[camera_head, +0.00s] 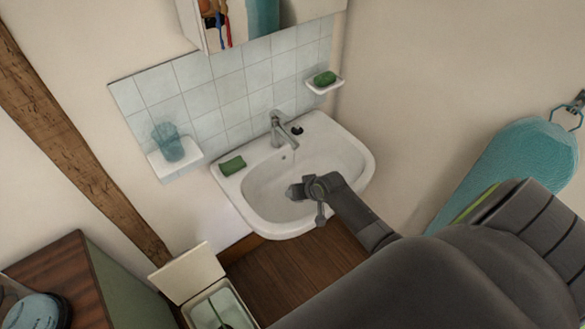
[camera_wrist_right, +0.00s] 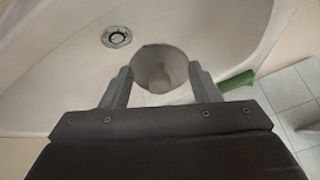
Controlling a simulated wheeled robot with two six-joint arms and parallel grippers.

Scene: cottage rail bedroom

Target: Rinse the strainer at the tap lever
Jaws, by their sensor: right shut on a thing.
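The white washbasin (camera_head: 345,150) is on the wall, with a chrome tap and its lever (camera_head: 279,122) at the back. My right gripper (camera_head: 305,190) is over the front part of the bowl, in front of the tap and apart from it. In the right wrist view my right gripper (camera_wrist_right: 160,88) is shut on a round grey thing, seemingly the strainer (camera_wrist_right: 160,62), between its two fingers. The strainer is hard to make out in the head view. The drain (camera_wrist_right: 117,37) shows in the bowl. No running water shows. My left gripper is not in view.
A green bar (camera_head: 232,165) lies on the basin's left rim. Another green bar (camera_head: 325,78) is on a small wall dish. A ribbed glass (camera_head: 168,142) stands on a left shelf. An open bin (camera_head: 215,305) stands below. A teal towel (camera_head: 515,165) hangs at right.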

